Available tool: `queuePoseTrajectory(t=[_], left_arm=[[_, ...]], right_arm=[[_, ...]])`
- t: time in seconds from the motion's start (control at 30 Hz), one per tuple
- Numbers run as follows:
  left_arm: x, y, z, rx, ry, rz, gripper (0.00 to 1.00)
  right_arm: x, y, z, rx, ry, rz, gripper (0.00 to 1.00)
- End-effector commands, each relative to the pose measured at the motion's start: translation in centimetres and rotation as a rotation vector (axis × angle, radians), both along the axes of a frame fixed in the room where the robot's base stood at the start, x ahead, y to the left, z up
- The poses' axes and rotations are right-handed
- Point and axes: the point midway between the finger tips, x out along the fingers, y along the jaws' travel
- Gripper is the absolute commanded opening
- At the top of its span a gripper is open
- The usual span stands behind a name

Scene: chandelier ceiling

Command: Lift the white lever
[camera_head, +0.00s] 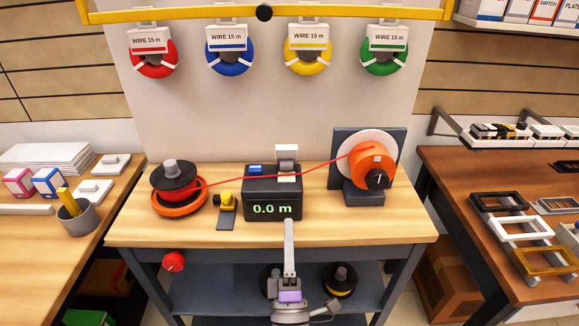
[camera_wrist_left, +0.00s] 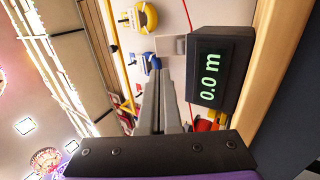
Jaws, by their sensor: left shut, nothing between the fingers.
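The white lever (camera_head: 287,151) stands up at the back of the dark measuring box (camera_head: 262,206), which reads 0.0 m on a green display. The lever's pale block also shows in the left wrist view (camera_wrist_left: 170,45), beside the dark box (camera_wrist_left: 219,68). My left gripper (camera_head: 289,223) is shut and empty in front of the box, below the lever in the head view and apart from it. Its long grey fingers (camera_wrist_left: 165,62) point toward the lever in the wrist view. My right gripper is in neither view.
A red wire runs from the left spool (camera_head: 174,182) over the box to the orange reel (camera_head: 372,168). A small yellow-and-black tool (camera_head: 226,204) lies left of the box. Coloured wire coils hang behind. The workbench front (camera_head: 350,232) is clear at right.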

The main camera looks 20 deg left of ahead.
Motion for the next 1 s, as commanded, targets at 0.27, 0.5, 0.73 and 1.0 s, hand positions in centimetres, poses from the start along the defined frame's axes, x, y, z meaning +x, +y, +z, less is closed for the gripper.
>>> queuePoseTrajectory(t=[0.27,0.5,0.73,1.0], left_arm=[[1.4,0.4,1.0,0.001,0.000,0.002,0.00],[5.5,1.7,3.6,0.002,0.002,0.003,0.00],[9.2,2.7,5.9,0.002,0.002,0.002,0.00],[11.3,3.2,7.3,0.002,0.002,0.000,0.00]], right_arm=[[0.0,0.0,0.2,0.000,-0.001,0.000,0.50],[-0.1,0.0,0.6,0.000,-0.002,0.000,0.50],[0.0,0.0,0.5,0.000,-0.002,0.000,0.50],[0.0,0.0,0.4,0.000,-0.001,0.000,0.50]])
